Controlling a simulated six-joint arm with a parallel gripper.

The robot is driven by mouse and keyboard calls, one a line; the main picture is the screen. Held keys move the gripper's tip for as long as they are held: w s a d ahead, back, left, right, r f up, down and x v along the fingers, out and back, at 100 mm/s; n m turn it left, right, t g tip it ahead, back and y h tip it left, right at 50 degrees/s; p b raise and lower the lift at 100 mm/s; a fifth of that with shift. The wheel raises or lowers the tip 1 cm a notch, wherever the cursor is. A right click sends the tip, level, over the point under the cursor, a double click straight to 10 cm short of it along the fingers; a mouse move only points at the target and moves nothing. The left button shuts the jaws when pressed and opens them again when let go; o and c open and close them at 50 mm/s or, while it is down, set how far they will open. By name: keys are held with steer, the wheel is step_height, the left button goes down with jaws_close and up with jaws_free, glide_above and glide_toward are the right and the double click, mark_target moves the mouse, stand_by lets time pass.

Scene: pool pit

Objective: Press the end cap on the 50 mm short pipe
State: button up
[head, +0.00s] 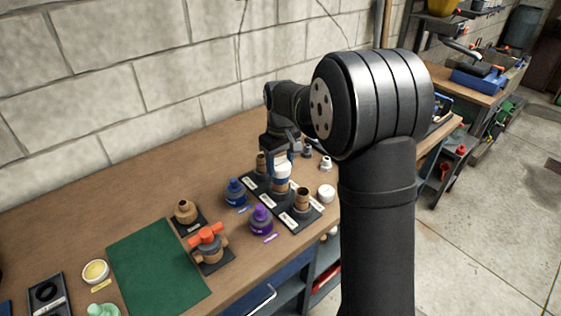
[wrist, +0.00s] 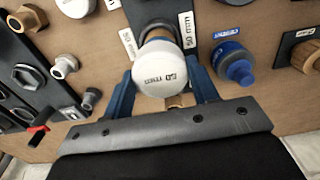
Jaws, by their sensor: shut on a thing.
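A white end cap (wrist: 160,77), marked 50 mm, sits between the two blue fingers of my gripper (wrist: 162,90) in the wrist view. My gripper (head: 282,168) is shut on it, over the middle of the rack in the head view, where the cap (head: 283,171) also shows. A brown short pipe (wrist: 158,36) shows just past the cap's rim, on a black base (wrist: 150,10) with 50 mm labels beside it. The cap is lined up with the pipe's end. How far it is seated on the pipe is hidden.
Another brown pipe (head: 302,197) stands close on the right of the rack. A blue bottle (head: 235,191), a purple bottle (head: 261,219) and a loose white cap (head: 326,193) stand nearby. An orange-handled valve (head: 208,243) and green mat (head: 150,265) lie at front left.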

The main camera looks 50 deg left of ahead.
stand_by(0.3)
steer(key=o, duration=1.5)
steer(key=shift+r, duration=3.5)
jaws_close()
